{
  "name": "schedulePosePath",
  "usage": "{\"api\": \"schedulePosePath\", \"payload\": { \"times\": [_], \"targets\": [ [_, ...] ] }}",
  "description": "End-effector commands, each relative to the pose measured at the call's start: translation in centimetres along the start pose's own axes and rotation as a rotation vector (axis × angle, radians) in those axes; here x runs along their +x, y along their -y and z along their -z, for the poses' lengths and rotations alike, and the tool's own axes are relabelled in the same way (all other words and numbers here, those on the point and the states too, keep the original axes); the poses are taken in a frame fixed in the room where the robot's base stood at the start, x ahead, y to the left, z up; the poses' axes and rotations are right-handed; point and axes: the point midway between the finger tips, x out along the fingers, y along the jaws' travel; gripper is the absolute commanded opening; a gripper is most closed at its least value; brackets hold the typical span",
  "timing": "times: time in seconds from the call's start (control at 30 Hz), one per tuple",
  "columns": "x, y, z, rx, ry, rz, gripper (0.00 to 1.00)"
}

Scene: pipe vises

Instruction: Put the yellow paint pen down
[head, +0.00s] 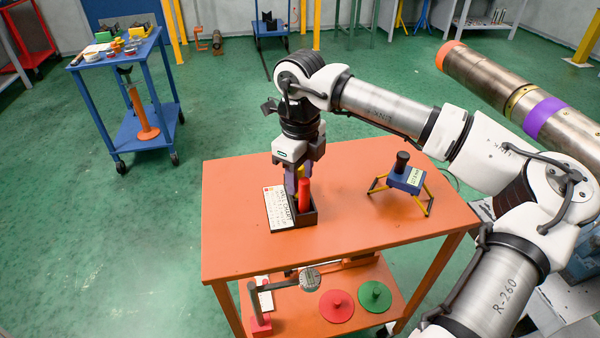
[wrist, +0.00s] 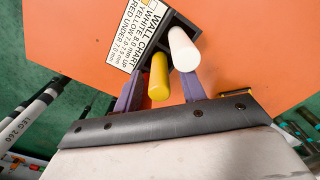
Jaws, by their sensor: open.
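The yellow paint pen (wrist: 158,77) stands between the two purple fingers of my gripper (wrist: 160,92) in the wrist view, with its far end at the dark holder (wrist: 178,22). My gripper is open around it, with a gap showing on each side. In the head view my gripper (head: 297,186) points down over the black holder (head: 301,218), and only a bit of yellow (head: 300,172) shows. A red pen (head: 304,196) stands in the holder there.
A wall chart (head: 278,209) lies against the holder's left side on the orange table (head: 240,245). A blue stand with yellow legs (head: 406,180) is to the right. The table's front and left are clear. The lower shelf holds red (head: 337,306) and green discs (head: 374,296).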

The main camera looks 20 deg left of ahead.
Motion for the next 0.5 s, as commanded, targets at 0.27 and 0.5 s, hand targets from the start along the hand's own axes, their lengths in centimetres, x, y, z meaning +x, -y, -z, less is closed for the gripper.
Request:
{"api": "schedulePosePath", "payload": {
  "times": [0.27,0.5],
  "targets": [
    [-5.4,0.1,-0.1,0.001,0.000,0.005,0.41],
    [-10.1,0.1,0.0,0.002,0.000,0.003,0.41]
  ]
}}
